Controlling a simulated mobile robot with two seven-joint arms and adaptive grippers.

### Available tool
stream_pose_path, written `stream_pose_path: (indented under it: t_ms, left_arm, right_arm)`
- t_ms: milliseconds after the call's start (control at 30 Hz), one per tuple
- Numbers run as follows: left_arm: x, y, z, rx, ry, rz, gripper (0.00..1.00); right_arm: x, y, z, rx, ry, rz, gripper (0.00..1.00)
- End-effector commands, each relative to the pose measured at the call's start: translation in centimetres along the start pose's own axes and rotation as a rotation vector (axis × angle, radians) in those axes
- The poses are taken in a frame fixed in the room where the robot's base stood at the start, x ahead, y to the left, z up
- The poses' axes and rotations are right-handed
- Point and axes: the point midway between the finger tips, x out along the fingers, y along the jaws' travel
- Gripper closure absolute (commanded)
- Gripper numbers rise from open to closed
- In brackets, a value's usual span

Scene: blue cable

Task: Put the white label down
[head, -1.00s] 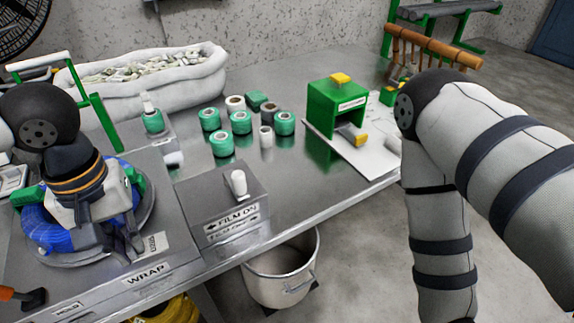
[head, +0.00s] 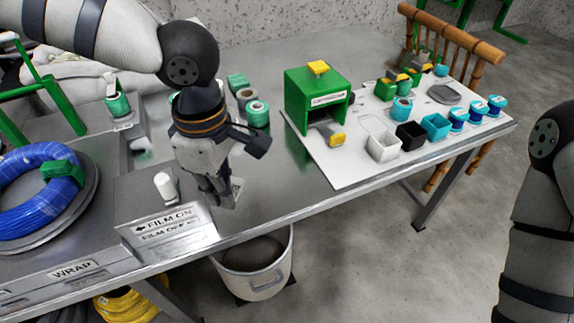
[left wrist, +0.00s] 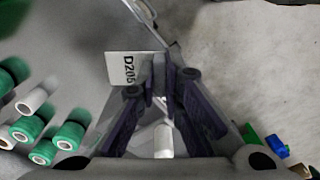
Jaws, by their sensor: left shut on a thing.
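The white label (left wrist: 124,68), printed "D205", is in the left wrist view between the fingertips of my left gripper (left wrist: 162,82). Its printed part sticks out to the left of the fingers. In the head view my left gripper (head: 220,195) points down near the table's front edge, right of the film switch box. It is shut on the label, which shows there only as a small pale patch (head: 236,187). I cannot tell whether the label touches the table. My right gripper is out of view; only part of that arm shows at the right.
The blue cable coil (head: 38,192) lies on the wrapping turntable at left. Green tape rolls (head: 258,113) stand behind my left gripper. A green label box (head: 316,98) and several small bins (head: 383,146) are on a white board (head: 345,172). A bucket (head: 255,268) stands below the edge.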

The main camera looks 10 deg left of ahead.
Motion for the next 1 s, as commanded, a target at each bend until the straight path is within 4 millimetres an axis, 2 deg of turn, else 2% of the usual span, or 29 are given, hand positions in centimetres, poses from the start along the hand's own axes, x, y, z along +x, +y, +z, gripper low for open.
stream_pose_path:
  t_ms: [100,200,300,367,433,667,700,833,1000]
  left_arm:
    - [-0.1,0.4,0.0,-0.317,0.004,0.008,1.0]
    - [-0.2,0.6,-0.1,-0.525,0.003,0.016,1.0]
    - [-0.2,0.8,-0.1,-0.641,0.003,0.019,1.0]
    - [0.2,1.4,0.0,-0.672,0.004,0.017,1.0]
    - [1.4,2.9,0.4,-0.683,0.005,0.011,1.0]
    - [5.2,10.0,2.2,-0.681,0.006,0.006,1.0]
    - [6.3,10.7,2.4,-0.681,0.006,0.006,1.0]
    - [8.6,12.8,2.9,-0.679,0.005,0.012,1.0]
    - [9.7,14.2,3.2,-0.679,0.002,0.018,1.0]
  right_arm:
    - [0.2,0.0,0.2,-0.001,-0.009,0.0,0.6]
    - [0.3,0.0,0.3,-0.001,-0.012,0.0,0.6]
    - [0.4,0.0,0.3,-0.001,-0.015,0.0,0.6]
    - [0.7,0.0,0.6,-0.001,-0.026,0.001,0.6]
    - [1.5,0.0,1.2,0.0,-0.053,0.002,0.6]
    - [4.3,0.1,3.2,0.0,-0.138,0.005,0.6]
    - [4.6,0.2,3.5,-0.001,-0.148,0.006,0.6]
    - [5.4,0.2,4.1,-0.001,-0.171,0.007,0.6]
    - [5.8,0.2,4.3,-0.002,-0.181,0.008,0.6]
